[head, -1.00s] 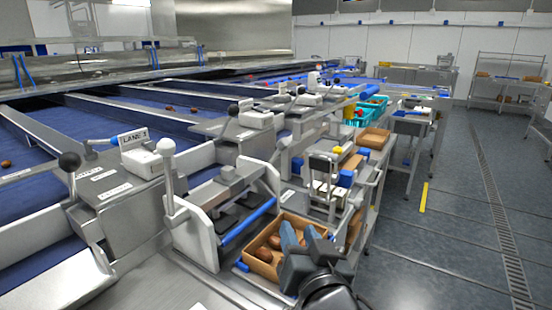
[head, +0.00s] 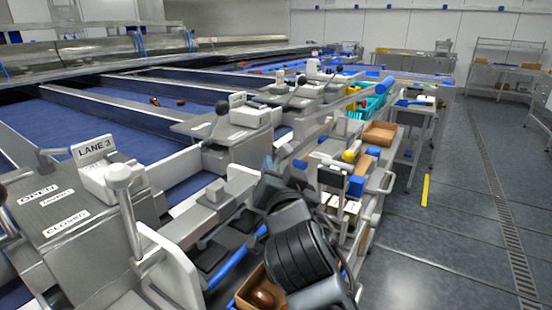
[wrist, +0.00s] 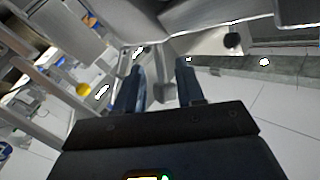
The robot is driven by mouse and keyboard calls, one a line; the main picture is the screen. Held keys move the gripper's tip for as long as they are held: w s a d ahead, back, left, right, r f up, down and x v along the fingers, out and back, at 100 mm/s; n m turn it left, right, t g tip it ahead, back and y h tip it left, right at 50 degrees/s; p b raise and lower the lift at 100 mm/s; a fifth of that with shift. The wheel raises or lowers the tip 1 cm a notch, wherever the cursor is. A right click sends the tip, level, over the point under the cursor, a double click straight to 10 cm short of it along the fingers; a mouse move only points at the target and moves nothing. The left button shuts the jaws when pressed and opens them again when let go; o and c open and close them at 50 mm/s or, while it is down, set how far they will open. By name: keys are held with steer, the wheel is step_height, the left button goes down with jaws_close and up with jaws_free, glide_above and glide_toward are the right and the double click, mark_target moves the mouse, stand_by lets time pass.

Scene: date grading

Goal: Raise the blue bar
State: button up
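The blue bar (head: 228,268) lies low across the front of the nearest lane's outlet in the head view, beside a white side plate. My arm and gripper cover its right part. My gripper (head: 272,178) is raised above and to the right of the bar, apart from it. In the wrist view, the two blue fingers of my gripper (wrist: 160,78) are spread with a gap between them and hold nothing. I cannot make out the blue bar in the wrist view.
A ball-topped lever (head: 122,190) stands left of the outlet, near the LANE 3 sign (head: 95,149). A cardboard box with brown dates (head: 262,293) is below my arm. A cart with a yellow knob (head: 348,156) stands to the right. The floor aisle (head: 450,230) is clear.

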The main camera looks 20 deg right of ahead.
mark_target(277, 164)
steer(key=shift+x, duration=1.85)
steer(key=shift+c, duration=0.5)
jaws_close()
